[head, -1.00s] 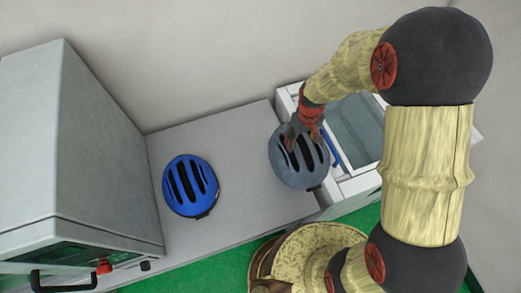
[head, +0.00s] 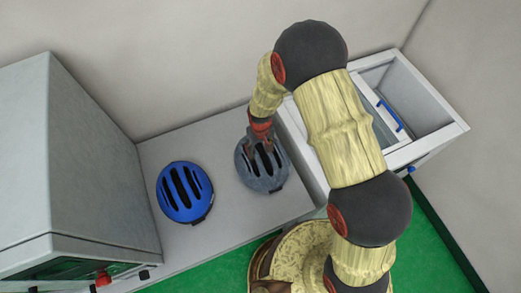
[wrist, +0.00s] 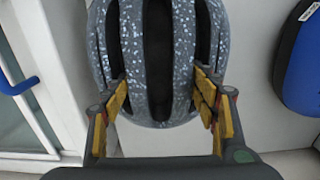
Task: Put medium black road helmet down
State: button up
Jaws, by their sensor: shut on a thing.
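The helmet in my gripper looks grey and speckled with dark vents rather than plain black. In the head view the grey helmet (head: 264,176) is over the right part of the grey counter, close to its surface; I cannot tell whether it touches. My gripper (head: 261,140) holds it from above and behind. In the wrist view my gripper (wrist: 161,92) has its yellow-padded fingers shut on the sides of the helmet shell (wrist: 187,60). The helmet's underside is hidden.
A blue helmet (head: 171,205) lies on the counter (head: 225,225) to the left, with a small gap between. A large grey cabinet (head: 75,165) stands at the left end. A white-framed case (head: 435,127) with a blue handle (head: 391,114) adjoins the right end. Counter space is free in front.

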jog(key=shift+f, duration=0.45)
jog(key=shift+f, duration=0.15)
jog(key=o, duration=1.9)
